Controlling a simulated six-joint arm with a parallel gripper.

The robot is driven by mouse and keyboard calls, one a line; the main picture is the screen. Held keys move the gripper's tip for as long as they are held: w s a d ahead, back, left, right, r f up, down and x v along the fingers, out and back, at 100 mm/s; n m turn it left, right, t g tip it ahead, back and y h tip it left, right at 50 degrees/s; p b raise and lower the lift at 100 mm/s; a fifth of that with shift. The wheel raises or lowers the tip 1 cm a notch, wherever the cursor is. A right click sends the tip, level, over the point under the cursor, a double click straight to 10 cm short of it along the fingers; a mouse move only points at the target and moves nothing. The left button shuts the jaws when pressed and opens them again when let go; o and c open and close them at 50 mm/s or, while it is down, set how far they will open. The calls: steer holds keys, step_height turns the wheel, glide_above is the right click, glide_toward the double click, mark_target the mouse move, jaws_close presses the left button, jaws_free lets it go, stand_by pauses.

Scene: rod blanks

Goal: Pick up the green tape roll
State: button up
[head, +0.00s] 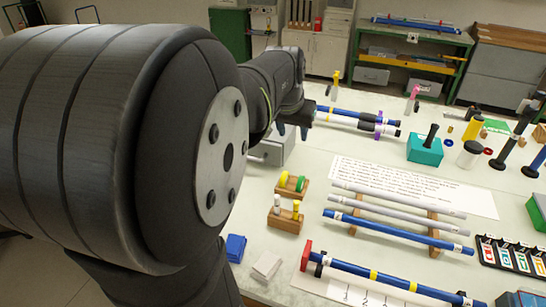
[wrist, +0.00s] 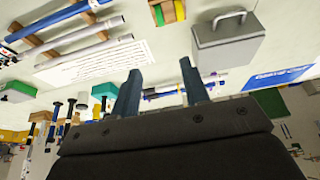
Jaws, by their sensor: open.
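The green tape roll (head: 300,184) stands in a small wooden holder (head: 290,194) beside a yellow roll (head: 284,178). My gripper (head: 292,131) is beyond the holder in the head view, over the far part of the table, apart from the roll. In the wrist view, my gripper (wrist: 160,68) has its two blue-grey fingers spread with nothing between them.
Another wooden holder (head: 286,222) with pegs stands nearer. Rods on wooden racks (head: 395,215) lie to the right, with a printed sheet (head: 410,185) behind. A teal block (head: 425,151) stands farther right.

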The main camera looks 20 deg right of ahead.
glide_above(301, 178)
steer(key=a, duration=0.1)
steer(key=f, duration=1.5)
steer(key=s+f, duration=0.1)
steer(key=f, duration=0.6)
steer(key=shift+a+f, duration=0.15)
steer(key=shift+f, duration=0.2)
steer(key=shift+x, duration=2.8)
steer(key=shift+s, duration=0.15)
jaws_close()
